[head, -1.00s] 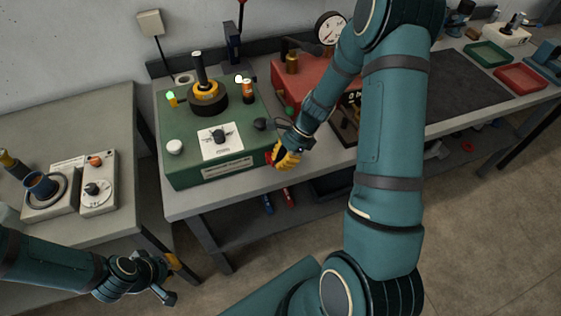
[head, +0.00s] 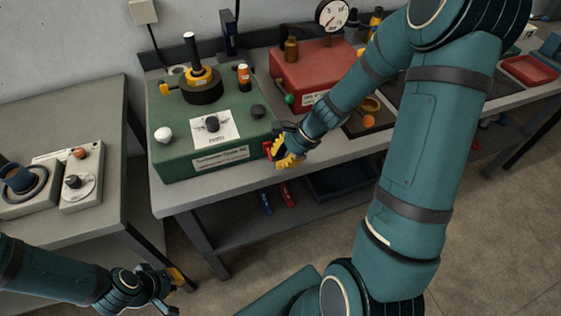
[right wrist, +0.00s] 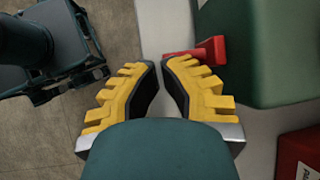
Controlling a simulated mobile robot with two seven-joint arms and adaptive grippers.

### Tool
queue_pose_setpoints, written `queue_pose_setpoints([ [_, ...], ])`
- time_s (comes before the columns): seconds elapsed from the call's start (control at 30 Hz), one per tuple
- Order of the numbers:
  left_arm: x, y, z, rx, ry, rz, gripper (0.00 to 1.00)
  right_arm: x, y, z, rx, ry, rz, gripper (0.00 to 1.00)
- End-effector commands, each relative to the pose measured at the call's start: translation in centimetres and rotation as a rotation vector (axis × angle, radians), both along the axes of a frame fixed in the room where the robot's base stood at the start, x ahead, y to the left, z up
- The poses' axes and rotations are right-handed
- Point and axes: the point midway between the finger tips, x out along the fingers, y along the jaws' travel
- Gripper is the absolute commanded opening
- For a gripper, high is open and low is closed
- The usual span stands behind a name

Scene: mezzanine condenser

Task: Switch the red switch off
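The red switch (head: 268,149) sits on the right side of the green box (head: 172,165), near its front corner. In the right wrist view the red switch (right wrist: 210,48) sticks out from the green wall and passes behind one fingertip. My right gripper (head: 285,157) is right beside the switch; it also shows in the right wrist view (right wrist: 161,66). Its yellow fingertips almost meet, with nothing seen between them. Whether it touches the switch is unclear. My left gripper (head: 172,290) hangs low at the left, away from the box; its fingers are hard to make out.
A grey bench (head: 185,202) carries the green box and a red box (head: 310,68) with a gauge (head: 332,14). A second table (head: 92,110) at the left holds a white dial device (head: 82,182). Floor is clear at the lower right.

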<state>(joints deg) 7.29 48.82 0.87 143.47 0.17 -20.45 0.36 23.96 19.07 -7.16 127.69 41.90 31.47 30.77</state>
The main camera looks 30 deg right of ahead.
Motion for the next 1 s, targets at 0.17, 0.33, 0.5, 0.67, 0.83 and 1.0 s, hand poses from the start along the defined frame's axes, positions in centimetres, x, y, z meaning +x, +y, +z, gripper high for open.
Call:
queue_pose_setpoints([
  [0.17, 0.1, 0.0, 0.3, 0.0, -0.003, 0.001, 0.0, 0.0, 0.0, 0.2, 0.0, 0.001, 0.0, 0.0],
  [0.33, 0.1, 0.0, 0.6, 0.0, -0.003, 0.001, 0.0, 0.0, 0.0, 0.5, 0.0, 0.001, 0.0, 0.0],
  [0.5, 0.1, 0.0, 1.3, 0.0, -0.003, 0.001, 0.0, 0.0, 0.0, 1.3, 0.0, 0.001, 0.0, 0.0],
  [0.67, 0.1, 0.0, 1.8, 0.0, -0.003, 0.001, 0.0, 0.0, 0.0, 1.8, 0.0, 0.001, 0.0, 0.0],
  [0.83, 0.1, 0.0, 1.7, 0.0, -0.003, 0.001, 0.0, 0.0, 0.0, 1.8, 0.0, 0.002, 0.0, 0.0],
  [1.0, 0.1, 0.0, 1.7, 0.0, -0.003, 0.002, 0.0, 0.0, 0.0, 1.8, 0.0, 0.002, 0.0, 0.0],
])
